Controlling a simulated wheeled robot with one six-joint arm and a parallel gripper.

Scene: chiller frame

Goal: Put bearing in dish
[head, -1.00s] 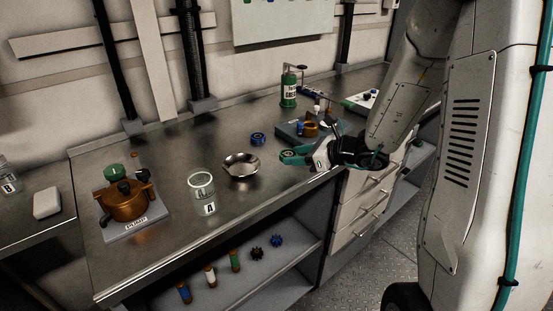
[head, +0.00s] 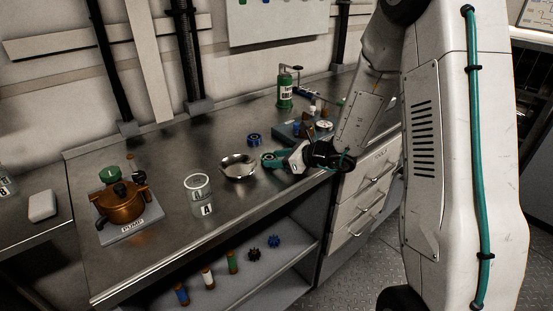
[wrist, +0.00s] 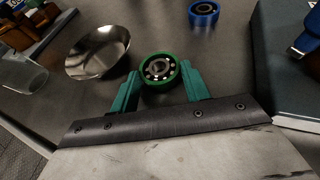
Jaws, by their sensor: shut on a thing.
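The bearing (wrist: 159,70), a green ring with a metal centre, is held between the two teal fingers of my gripper (wrist: 160,83) in the wrist view. In the head view my gripper (head: 272,160) is just right of the dish, and the bearing is hard to tell from the teal fingers. The dish (head: 238,168) is a shiny metal bowl on the bench, and it looks empty. In the wrist view the dish (wrist: 98,52) lies to the left of the bearing, apart from it.
A glass jar marked A (head: 201,195) stands left of the dish. A blue ring (head: 254,140) lies behind it. A copper pump (head: 121,200) sits at the bench's left.

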